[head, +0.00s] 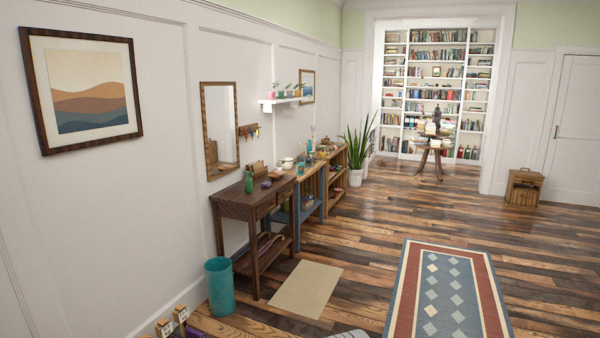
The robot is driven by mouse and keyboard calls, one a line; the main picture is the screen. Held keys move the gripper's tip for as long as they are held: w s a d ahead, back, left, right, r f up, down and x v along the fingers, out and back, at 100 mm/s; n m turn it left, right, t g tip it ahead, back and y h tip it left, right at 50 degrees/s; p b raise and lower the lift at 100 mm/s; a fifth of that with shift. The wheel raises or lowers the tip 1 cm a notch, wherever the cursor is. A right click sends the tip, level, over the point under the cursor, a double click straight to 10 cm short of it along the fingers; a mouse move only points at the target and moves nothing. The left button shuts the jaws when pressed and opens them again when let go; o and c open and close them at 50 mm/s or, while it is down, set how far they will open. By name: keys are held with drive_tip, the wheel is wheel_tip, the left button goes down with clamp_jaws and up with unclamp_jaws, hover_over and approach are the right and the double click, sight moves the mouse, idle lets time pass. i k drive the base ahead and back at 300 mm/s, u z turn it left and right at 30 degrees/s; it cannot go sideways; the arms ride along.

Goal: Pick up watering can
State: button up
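I cannot make out a watering can in the head view. Small items stand on the dark wooden console table (246,203) by the left wall, among them a green bottle (249,182), but they are too small to identify fully. More small things sit on the shelf units beyond it, also too small to name. My gripper is not in view.
A teal bin (220,287) stands before the console table, with a beige mat (307,290) to its right. A patterned rug (448,290) lies at right. A potted plant (356,153), a round table (436,144) and a wooden crate (524,187) stand farther back. Plank floor between is clear.

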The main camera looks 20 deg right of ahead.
sight(299, 166)
drive_tip(key=z, duration=0.35)
drive_tip(key=k, duration=0.5)
drive_tip(key=z, duration=0.85)
drive_tip(key=i, duration=4.75)
drive_tip(key=u, duration=0.2)
drive_tip(key=i, duration=2.1)
drive_tip(key=u, duration=0.75)
drive_tip(key=i, duration=1.05)
drive_tip(key=u, duration=1.65)
drive_tip(key=i, duration=1)
drive_tip(key=u, duration=0.9)
